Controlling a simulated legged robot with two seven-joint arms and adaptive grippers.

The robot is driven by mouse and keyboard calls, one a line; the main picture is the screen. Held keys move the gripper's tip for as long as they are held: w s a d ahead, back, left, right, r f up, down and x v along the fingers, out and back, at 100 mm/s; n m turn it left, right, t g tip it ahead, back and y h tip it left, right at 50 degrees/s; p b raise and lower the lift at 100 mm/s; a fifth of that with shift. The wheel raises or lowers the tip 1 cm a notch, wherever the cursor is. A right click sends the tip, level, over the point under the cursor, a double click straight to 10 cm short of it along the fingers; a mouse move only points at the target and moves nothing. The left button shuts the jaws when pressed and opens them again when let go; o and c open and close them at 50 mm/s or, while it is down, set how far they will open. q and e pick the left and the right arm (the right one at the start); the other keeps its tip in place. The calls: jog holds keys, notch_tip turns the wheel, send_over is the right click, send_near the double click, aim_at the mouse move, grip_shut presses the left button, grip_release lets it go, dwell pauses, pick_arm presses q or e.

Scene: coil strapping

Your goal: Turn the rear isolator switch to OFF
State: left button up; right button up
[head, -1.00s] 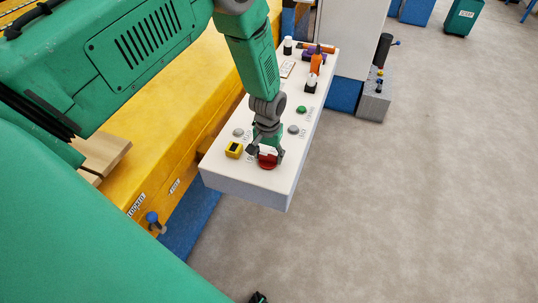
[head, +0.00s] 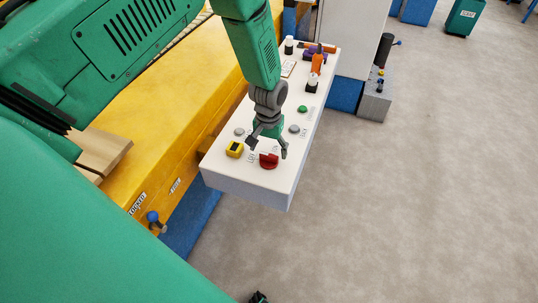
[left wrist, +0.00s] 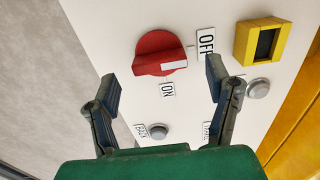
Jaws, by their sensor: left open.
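The red rotary switch (head: 269,161) sits near the front end of the white control panel (head: 240,178). In the left wrist view the red switch (left wrist: 158,50) has a white mark on its bar. The mark points right, nearer the OFF label (left wrist: 206,43) than the ON label (left wrist: 167,90). My left gripper (head: 268,147) is open and empty, just behind and above the switch. In the left wrist view its fingers (left wrist: 164,86) are spread wide, apart from the switch. A small dark piece at the head view's bottom edge may be my right gripper (head: 258,297).
A yellow block with a dark face (head: 234,149) stands left of the switch. Grey buttons (head: 294,129), a green button (head: 303,109) and an orange device (head: 317,63) are farther along the panel. A yellow machine frame (head: 180,110) runs along the left.

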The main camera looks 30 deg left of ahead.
aim_at(269, 155)
pick_arm(q)
notch_tip(269, 155, up, 8)
jog(key=shift+r, duration=0.25)
dwell(0.4)
jog(key=shift+s, duration=0.1)
jog(key=s+d+f+m+b, duration=0.1)
jog(key=s+d+f+b, duration=0.1)
jog(key=s+f, duration=0.95)
jog(key=s+d+f+m+b, duration=0.1)
jog(key=s+f+m, duration=0.1)
jog(key=s, duration=1.6)
jog(key=shift+s+d+f+t, duration=0.15)
jog(key=shift+d+t, duration=0.15)
